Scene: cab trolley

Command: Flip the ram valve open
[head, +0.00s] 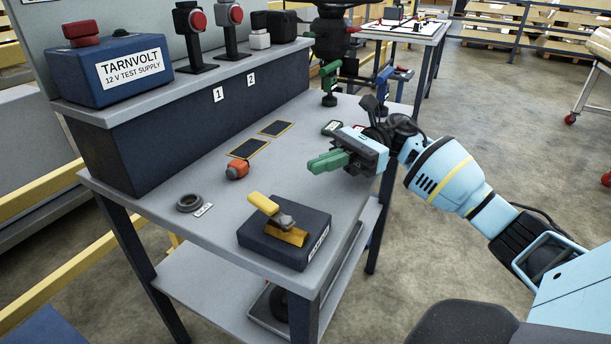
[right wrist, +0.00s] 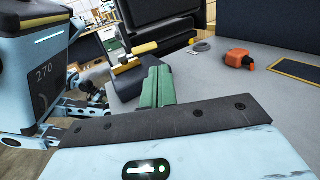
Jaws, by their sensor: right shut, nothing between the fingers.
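The ram valve (head: 284,243) is a dark block with a label on its front, near the front edge of the grey table. Its yellow lever (head: 263,204) sticks up at a slant toward the back left from a grey pivot above a yellow plate. In the right wrist view the yellow lever (right wrist: 134,58) shows beyond my green fingers, which partly hide the block. My right gripper (head: 312,167) is shut and empty, above the table to the upper right of the valve and apart from it. My left gripper does not show.
An orange part (head: 237,169), a dark ring (head: 189,203) and two dark yellow-edged pads (head: 249,149) lie on the table. A raised shelf (head: 190,110) at the back bears a blue supply box (head: 130,70) and red-button stands. Small green and blue fixtures stand at the far end.

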